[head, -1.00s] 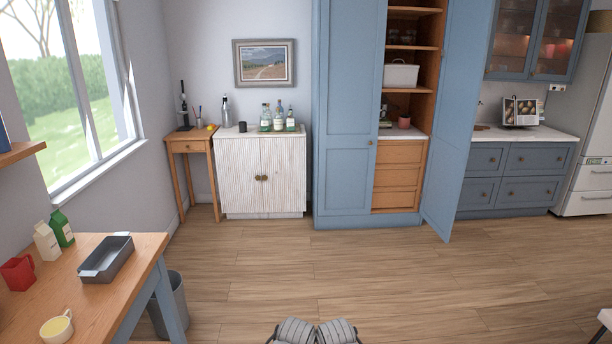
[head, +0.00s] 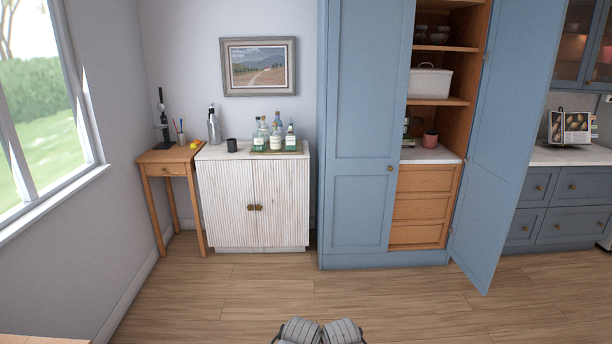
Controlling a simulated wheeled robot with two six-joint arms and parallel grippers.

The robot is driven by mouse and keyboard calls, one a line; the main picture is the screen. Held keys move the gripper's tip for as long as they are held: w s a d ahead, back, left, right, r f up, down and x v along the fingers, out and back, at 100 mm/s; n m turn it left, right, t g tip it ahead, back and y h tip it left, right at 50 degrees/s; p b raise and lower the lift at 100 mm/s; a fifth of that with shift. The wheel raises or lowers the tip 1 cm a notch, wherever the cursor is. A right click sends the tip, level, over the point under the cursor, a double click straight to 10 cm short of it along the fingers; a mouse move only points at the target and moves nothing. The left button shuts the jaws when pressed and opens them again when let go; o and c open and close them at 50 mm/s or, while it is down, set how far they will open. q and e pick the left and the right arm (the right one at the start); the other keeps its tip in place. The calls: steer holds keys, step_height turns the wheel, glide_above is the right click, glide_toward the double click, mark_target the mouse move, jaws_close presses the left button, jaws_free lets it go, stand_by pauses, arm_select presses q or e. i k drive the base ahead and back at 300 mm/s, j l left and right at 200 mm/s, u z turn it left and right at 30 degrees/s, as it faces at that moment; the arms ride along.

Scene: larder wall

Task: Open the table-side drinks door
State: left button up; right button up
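The white ribbed drinks cabinet (head: 225,213) stands against the back wall in the head view. Its two doors are shut and meet at the middle, with a small dark brass knob on each side of the seam (head: 254,208). The left door is on the side of the small wooden table (head: 170,157); the right door (head: 281,205) is on the side of the blue larder. Neither of my grippers shows. Only grey parts of my own body show at the bottom edge.
Bottles on a tray (head: 275,138), a dark cup (head: 231,145) and a steel shaker (head: 213,125) stand on the cabinet. The blue larder (head: 363,215) has its right door (head: 494,170) swung open into the room. The wooden floor (head: 210,300) before the cabinet is clear.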

mark_target(227, 186)
steer(key=i, duration=0.9)
steer(key=i+u, duration=0.1)
steer(key=i, duration=0.8)
steer(key=i+l, duration=0.15)
steer(key=i, duration=0.75)
steer(key=i+l+u, duration=0.1)
steer(key=i, duration=0.8)
steer(key=i+l+u, duration=0.15)
steer(key=i+u, duration=0.15)
steer(key=i, duration=0.2)
steer(key=i+l+u, duration=0.35)
steer(key=i+j, duration=0.05)
steer(key=i, duration=0.05)
